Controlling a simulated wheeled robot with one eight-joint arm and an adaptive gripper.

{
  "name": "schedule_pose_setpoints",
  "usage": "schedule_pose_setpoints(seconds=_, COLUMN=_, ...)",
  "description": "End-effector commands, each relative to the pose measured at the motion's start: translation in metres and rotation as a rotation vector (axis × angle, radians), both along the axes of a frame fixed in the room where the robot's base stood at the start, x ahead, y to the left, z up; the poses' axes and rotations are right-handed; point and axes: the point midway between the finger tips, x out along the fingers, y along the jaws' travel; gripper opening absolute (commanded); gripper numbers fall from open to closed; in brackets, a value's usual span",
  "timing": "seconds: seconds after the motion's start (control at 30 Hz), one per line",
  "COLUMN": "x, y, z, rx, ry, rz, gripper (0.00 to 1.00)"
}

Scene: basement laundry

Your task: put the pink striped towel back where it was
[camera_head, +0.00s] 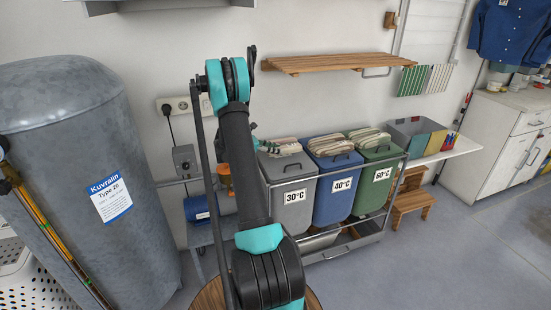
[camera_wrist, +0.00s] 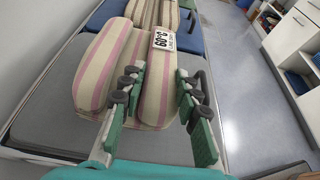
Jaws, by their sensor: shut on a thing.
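The pink striped towel (camera_wrist: 112,62) is a folded cream bundle with pink stripes and a white 60°C tag (camera_wrist: 164,41). My gripper (camera_wrist: 157,82) has its green fingers on both sides of the towel's near part and is shut on it. The towel is over the grey lid (camera_wrist: 50,110) of the 30°C bin (camera_head: 290,178); I cannot tell whether it touches the lid. In the head view the towel (camera_head: 282,146) shows small above that bin, and my arm partly hides the gripper.
The blue 40°C bin (camera_head: 338,187) and green 60°C bin (camera_head: 375,178) stand to the right, each with striped towels on its lid. A wooden shelf (camera_head: 340,63) hangs above. A grey tank (camera_head: 85,170) stands left.

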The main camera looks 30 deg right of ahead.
Motion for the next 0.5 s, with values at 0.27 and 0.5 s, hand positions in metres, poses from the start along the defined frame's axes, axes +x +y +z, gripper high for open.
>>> schedule_pose_setpoints(seconds=0.27, x=0.000, y=0.000, z=-0.020, rx=0.000, ry=0.000, rz=0.000, gripper=0.00)
schedule_pose_setpoints(seconds=0.5, x=0.000, y=0.000, z=-0.047, rx=0.000, ry=0.000, rz=0.000, gripper=0.00)
